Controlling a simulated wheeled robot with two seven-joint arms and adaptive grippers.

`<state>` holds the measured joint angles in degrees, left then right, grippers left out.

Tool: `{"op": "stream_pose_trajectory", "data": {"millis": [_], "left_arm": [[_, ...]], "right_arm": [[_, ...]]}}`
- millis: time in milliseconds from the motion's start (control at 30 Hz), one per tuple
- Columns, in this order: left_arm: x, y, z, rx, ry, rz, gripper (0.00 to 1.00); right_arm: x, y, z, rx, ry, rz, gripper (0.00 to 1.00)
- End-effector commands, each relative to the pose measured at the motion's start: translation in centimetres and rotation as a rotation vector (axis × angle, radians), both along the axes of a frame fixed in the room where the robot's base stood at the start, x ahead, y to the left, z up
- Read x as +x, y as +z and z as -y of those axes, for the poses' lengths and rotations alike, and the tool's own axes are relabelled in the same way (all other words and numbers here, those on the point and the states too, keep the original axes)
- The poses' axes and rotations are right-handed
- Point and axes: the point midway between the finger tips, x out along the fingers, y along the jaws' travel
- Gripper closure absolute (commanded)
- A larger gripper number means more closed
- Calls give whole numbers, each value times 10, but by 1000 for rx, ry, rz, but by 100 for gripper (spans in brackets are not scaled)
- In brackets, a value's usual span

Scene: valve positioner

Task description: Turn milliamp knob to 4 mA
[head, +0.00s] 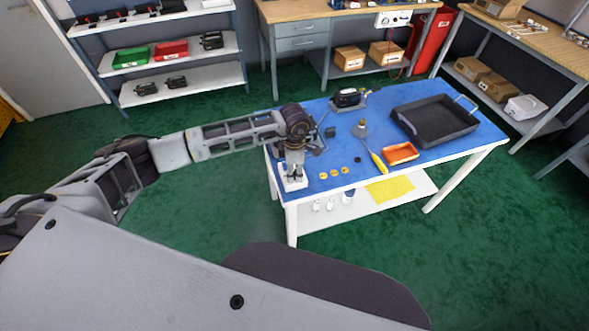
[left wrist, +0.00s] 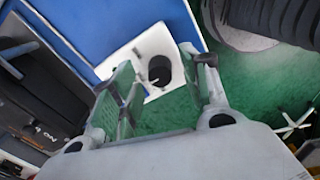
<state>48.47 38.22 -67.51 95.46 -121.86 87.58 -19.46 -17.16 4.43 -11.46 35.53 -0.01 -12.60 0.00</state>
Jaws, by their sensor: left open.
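A white box (head: 291,185) sits at the near left corner of the blue table top. In the left wrist view the box (left wrist: 130,58) has a round black knob (left wrist: 163,66) with a pale mark on its face. No scale or numbers can be read. My left gripper (head: 294,172) points down over the box in the head view and partly hides it, including the knob. In the left wrist view my left gripper (left wrist: 168,88) is open, its two fingers apart, with the knob showing between and beyond them. I see no contact. My right gripper is not in view.
On the blue table (head: 350,125) are a black tray (head: 435,120), an orange tray (head: 401,152), a yellow-handled tool (head: 378,162), several small yellow discs (head: 334,172) and a black device (head: 348,98). The table's near left edges lie close to the box.

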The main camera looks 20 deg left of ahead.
Motion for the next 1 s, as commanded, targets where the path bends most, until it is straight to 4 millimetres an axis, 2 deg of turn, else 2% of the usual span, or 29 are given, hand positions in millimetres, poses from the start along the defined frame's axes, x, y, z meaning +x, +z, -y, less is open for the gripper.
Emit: {"op": "stream_pose_trajectory", "data": {"millis": [367, 700, 1000], "left_arm": [[0, -3, 0, 0, -1, 0, 55], [0, -3, 0, -1, -1, 0, 99], [0, -3, 0, -1, 15, 1, 100]], "right_arm": [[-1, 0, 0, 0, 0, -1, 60], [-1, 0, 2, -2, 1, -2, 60], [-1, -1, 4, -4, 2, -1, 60]]}}
